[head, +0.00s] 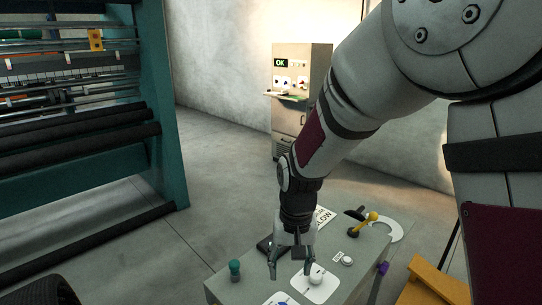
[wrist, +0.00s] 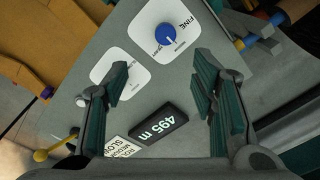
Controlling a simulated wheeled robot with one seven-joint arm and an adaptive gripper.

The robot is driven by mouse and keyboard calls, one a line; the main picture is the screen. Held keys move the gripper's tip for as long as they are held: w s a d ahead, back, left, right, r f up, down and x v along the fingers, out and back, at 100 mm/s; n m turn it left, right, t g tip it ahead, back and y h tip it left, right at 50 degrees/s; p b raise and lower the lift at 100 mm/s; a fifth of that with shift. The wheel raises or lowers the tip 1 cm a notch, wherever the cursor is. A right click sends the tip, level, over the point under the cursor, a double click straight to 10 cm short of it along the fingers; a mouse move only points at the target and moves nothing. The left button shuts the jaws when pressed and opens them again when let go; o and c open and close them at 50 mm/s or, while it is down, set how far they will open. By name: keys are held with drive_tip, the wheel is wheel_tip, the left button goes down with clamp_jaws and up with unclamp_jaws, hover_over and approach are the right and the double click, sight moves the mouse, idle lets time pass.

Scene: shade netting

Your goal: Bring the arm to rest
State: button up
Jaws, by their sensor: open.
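My gripper (head: 291,268) hangs pointing down over the top of a grey console (head: 222,290) in the head view, with its two fingers apart and nothing between them. The arm reaches down to it from the upper right. In the wrist view the open fingers (wrist: 158,80) frame the console top. Between and beyond them are a blue knob (wrist: 166,35) on a white plate marked FINE, and a black display (wrist: 160,132) reading 495 m. I cannot tell the exact gap between fingertips and console.
A white round knob (head: 315,279), a teal knob (head: 234,266) and a yellow-ended lever (head: 370,217) stand up from the console near my gripper. A teal-framed machine (head: 172,120) is on the left. A cabinet (head: 316,70) showing OK stands behind. Floor between them is clear.

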drive_tip(key=s+d+r+t+b, duration=0.1)
drive_tip(key=s+d+r, duration=0.25)
drive_tip(key=r, duration=0.25)
drive_tip(key=s+d+r+t, duration=0.1)
drive_tip(key=s+d+r, duration=0.1)
drive_tip(key=d+r, duration=0.3)
drive_tip(key=s+d+r+t, duration=0.1)
drive_tip(key=s+d+r, duration=0.2)
drive_tip(key=s, duration=0.2)
drive_tip(key=s+d+r+t+b, duration=0.1)
drive_tip(key=s+d+r+t, duration=0.1)
drive_tip(key=s, duration=0.4)
drive_tip(key=shift+s+d+r, duration=0.2)
drive_tip(key=shift+d+r, duration=0.2)
drive_tip(key=shift+r, duration=0.25)
